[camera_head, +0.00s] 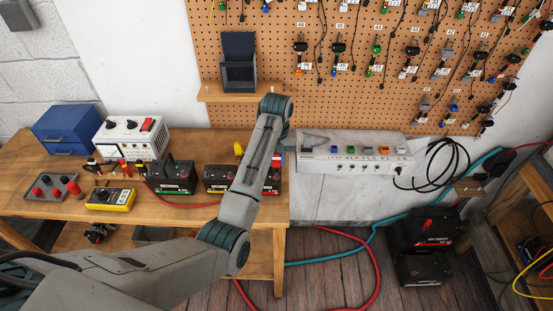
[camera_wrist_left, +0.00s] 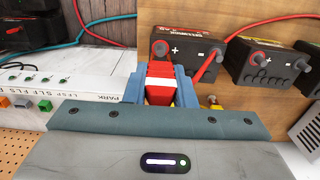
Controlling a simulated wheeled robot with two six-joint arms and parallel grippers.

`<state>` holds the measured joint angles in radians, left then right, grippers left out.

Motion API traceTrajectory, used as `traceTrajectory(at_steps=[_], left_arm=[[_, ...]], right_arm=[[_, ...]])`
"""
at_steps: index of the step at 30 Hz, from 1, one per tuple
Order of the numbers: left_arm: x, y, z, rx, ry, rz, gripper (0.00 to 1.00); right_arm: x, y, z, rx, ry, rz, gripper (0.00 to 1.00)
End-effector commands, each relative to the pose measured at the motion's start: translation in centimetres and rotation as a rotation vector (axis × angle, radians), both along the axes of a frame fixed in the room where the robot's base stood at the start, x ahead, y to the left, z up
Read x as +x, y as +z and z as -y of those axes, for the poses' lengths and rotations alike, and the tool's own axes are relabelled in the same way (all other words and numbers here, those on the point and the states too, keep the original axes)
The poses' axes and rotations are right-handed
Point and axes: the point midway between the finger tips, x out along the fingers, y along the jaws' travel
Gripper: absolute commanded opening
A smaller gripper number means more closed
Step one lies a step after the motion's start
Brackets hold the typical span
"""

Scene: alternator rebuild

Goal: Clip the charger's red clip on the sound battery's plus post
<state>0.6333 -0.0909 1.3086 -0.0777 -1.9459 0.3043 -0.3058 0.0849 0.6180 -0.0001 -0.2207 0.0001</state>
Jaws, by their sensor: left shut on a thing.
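My left gripper (camera_wrist_left: 160,88) is shut on a red clip (camera_wrist_left: 160,72) with a pale band. Just beyond the clip, in the wrist view, is a black battery (camera_wrist_left: 188,48) with a red-ringed plus post (camera_wrist_left: 160,49) and a dark minus post (camera_wrist_left: 216,54). The clip lines up with the plus post; I cannot tell whether they touch. This battery shows partly behind my arm in the head view (camera_head: 216,181). Another black battery (camera_head: 172,178) stands left of it. The white charger (camera_head: 118,140) stands further left. My right gripper is out of view.
A red cable (camera_wrist_left: 250,21) runs over the bench, and a red line slants beside the clip. A yellow multimeter (camera_head: 110,199), a blue box (camera_head: 66,130) and a grey post block (camera_head: 52,187) stand on the bench. A white switch panel (camera_head: 350,147) is on the right.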

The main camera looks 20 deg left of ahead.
Motion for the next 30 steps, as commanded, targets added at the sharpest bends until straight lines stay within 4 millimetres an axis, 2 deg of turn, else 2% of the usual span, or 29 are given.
traceTrajectory(at_steps=[10, 21, 29, 30], left_arm=[[0.0, -0.7, 0.0, 0.000, 0.000, -0.001, 0.12], [0.0, -2.4, 0.0, 0.000, 0.000, 0.000, 0.12], [0.0, -2.4, 0.0, 0.000, 0.000, 0.000, 0.12], [0.0, -2.4, 0.0, 0.000, 0.000, 0.000, 0.31]], right_arm=[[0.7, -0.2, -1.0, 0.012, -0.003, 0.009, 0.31], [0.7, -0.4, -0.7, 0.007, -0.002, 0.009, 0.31], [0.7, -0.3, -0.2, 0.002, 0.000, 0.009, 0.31], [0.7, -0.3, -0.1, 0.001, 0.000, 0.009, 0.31]])
